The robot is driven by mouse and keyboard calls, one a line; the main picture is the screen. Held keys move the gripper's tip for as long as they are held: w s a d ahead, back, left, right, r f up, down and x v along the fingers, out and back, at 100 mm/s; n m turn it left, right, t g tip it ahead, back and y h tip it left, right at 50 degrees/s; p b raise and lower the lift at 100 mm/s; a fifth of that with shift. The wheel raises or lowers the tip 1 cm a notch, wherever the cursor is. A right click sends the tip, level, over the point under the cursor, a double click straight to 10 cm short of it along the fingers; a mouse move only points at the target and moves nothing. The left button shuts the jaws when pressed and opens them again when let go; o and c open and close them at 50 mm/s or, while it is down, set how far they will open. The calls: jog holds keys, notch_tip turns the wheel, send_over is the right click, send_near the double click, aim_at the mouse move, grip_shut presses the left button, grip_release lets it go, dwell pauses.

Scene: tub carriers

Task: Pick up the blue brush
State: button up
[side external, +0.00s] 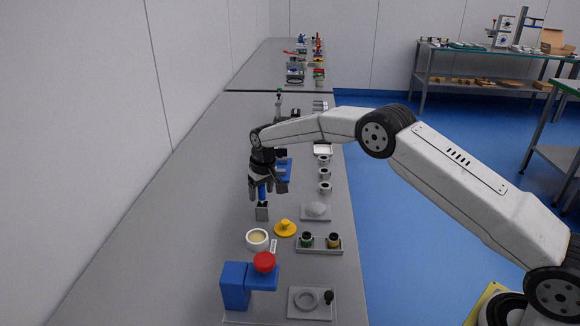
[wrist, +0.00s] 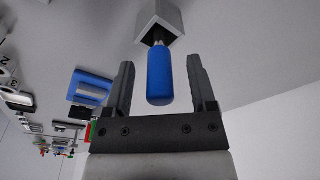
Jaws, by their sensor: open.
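The blue brush (wrist: 159,76) stands with its lower end in a small grey square holder (wrist: 160,20). In the side view the blue handle (side external: 262,191) rises from the holder (side external: 262,212) on the bench. My gripper (side external: 266,190) is above the holder, pointing down, with its fingers around the upper part of the handle. In the wrist view my gripper (wrist: 162,80) is open. The handle lies between the two fingers, with a gap on each side. The brush's lower end is hidden inside the holder.
A white bowl (side external: 257,239), a yellow lidded piece (side external: 285,228) and a tray with two small jars (side external: 319,243) stand nearby. A blue block with a red knob (side external: 264,262) is at the front. A grey wall runs along the left.

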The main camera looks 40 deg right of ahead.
jog(key=shift+f, duration=0.55)
grip_shut()
